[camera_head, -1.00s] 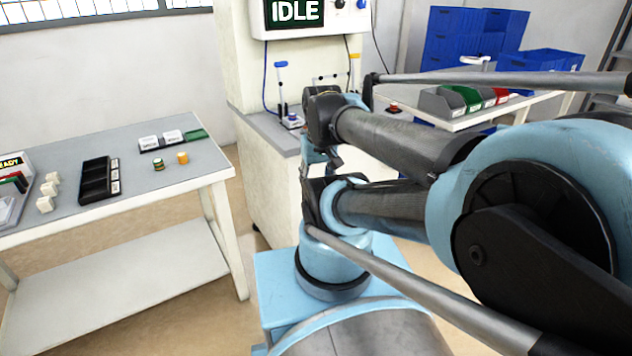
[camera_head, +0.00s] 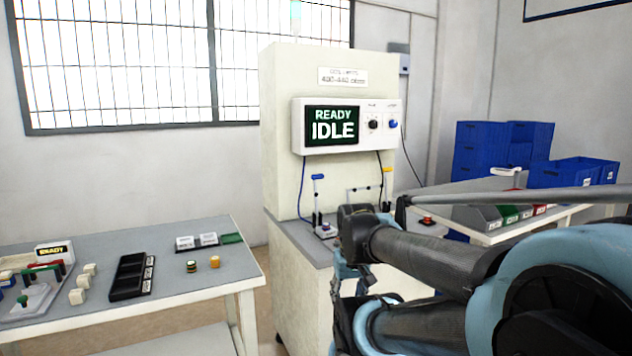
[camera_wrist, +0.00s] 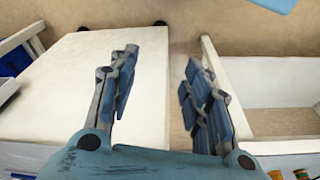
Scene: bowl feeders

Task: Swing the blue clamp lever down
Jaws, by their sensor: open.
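The blue clamp lever (camera_head: 317,196) stands upright on the test bench, with a blue handle at its top and a small fixture at its foot. A blue cable hangs beside it. A second lever with a yellow handle (camera_head: 387,186) stands to its right. In the wrist view my gripper (camera_wrist: 158,75) is open, with nothing between its fingers, and points down past the bench side toward the floor. In the head view my arm is in front of the bench, right of the blue lever, and the fingertips cannot be made out. The blue lever is not seen in the wrist view.
The bench cabinet (camera_head: 290,160) carries a screen (camera_head: 332,126) reading "READY IDLE". A left table (camera_head: 190,284) holds a black tray (camera_head: 131,277), white blocks and small round parts. Blue crates (camera_head: 570,172) and coloured bins stand on the right table. A floor gap separates the left table and bench.

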